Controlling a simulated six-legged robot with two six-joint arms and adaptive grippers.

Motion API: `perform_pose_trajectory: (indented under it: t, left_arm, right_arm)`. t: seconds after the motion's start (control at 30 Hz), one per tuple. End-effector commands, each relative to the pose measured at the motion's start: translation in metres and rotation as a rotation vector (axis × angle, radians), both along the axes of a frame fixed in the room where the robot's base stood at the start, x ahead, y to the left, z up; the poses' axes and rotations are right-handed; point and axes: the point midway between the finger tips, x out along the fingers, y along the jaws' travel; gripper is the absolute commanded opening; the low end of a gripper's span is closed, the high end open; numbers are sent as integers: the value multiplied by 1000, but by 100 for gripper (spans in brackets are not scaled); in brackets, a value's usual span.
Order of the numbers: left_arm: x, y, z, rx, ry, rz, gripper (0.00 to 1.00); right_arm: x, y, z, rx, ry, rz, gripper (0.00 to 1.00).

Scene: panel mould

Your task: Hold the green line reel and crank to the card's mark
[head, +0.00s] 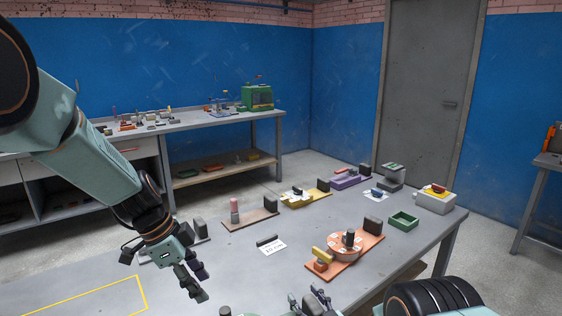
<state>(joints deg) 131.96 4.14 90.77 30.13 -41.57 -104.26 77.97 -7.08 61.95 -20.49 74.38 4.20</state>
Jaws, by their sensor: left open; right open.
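I cannot make out a green line reel for certain. On the work table, an orange base (322,267) carries a round pale-and-orange dial (344,250) with a dark upright knob and a yellow bar beside it. A white card (272,248) with small print lies left of it, too small to read. My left gripper (192,288) hangs over the near left of the table, open and empty, left of the card. My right gripper (312,299) shows at the bottom edge, open, in front of the orange base. Its lower part is cut off.
A brown board (251,219), yellow board (306,199) and purple board (348,180) with fittings stand further back. A green tray (403,221) and white box (434,203) are at the right. A yellow outline (143,292) marks clear tabletop at the left. A back bench (220,118) holds small items.

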Motion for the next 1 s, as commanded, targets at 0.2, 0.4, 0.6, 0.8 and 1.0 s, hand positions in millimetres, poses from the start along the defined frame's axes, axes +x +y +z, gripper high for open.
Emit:
perform_pose_trajectory:
  t: [0.2, 0.4, 0.6, 0.8, 1.0]
  left_arm:
    - [0, 0, 0, 0, 0, 0, 46]
    - [0, 0, 0, 0, 0, 0, 46]
    - [0, 0, 0, 0, 0, 0, 46]
    - [0, 0, 0, 0, 0, 0, 46]
    - [-2, -1, 0, 0, 0, 0, 46]
  right_arm:
    - [-22, -11, 0, -1, 3, -1, 57]
    - [-45, -23, 0, -1, 2, -1, 57]
    - [-61, -31, 0, 0, 1, -1, 57]
    - [-66, -33, 0, 0, 1, -1, 57]
    - [-68, -34, 0, 0, 1, 0, 57]
